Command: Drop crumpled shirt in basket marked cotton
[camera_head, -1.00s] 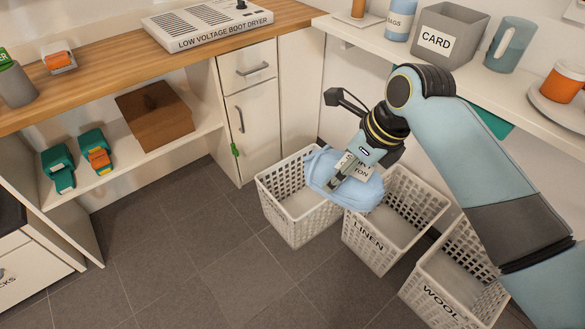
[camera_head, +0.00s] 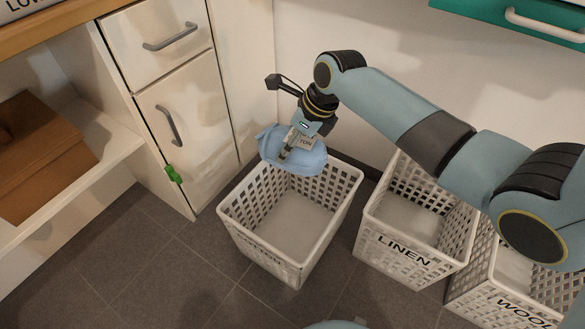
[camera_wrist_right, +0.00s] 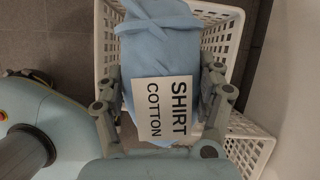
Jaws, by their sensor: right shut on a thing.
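The crumpled shirt (camera_head: 310,160) is light blue and bunched up. My right gripper (camera_head: 284,156) is shut on it and holds it over the back rim of the leftmost white basket (camera_head: 295,222). That basket has a faint, hard-to-read label on its front and looks empty inside. In the right wrist view, the shirt (camera_wrist_right: 155,50) sits between the fingers of my right gripper (camera_wrist_right: 160,100), with a white tag reading SHIRT COTTON (camera_wrist_right: 164,108). A basket (camera_wrist_right: 232,50) shows behind it. My left gripper is not in view.
A LINEN basket (camera_head: 405,262) and a WOOL basket (camera_head: 510,305) stand to the right. A white cabinet (camera_head: 180,90) with a green tag (camera_head: 172,174) stands to the left. A wooden box (camera_head: 40,160) lies on the shelf. The tiled floor in front is clear.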

